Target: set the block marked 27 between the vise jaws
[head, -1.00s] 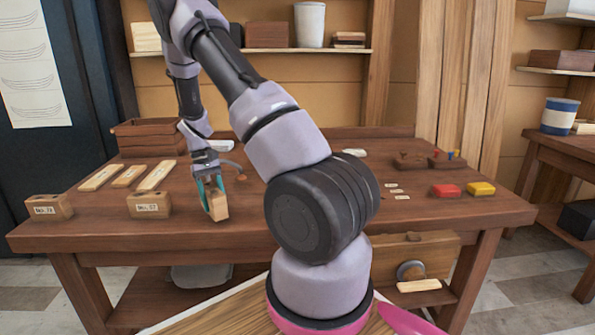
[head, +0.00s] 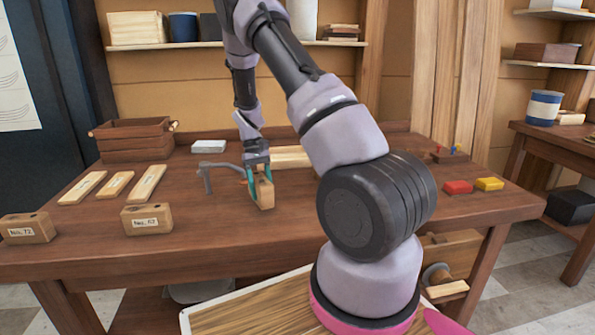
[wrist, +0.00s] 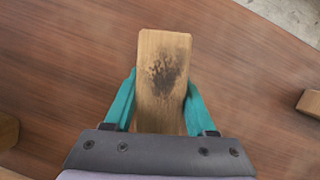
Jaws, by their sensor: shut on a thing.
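My gripper (head: 259,183) is shut on a wooden block (head: 265,195) above the bench top. In the wrist view, the teal fingers grip both sides of the block (wrist: 163,75), whose upper face has a dark smudge. No number on it shows, so I cannot read its marking. A block with a label like No. 72 (head: 27,228) and one with a label like No. 67 (head: 147,219) stand at the bench's left front. What looks like the wooden vise (head: 455,246) is on the bench front at right, partly behind my arm; its jaw gap is not visible.
The bench (head: 230,240) holds several pale strips (head: 115,185), a wooden crate (head: 135,140), a grey hooked tool (head: 215,172) left of my gripper, and red (head: 457,187) and yellow (head: 489,184) pieces at right. The front middle of the bench top is clear.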

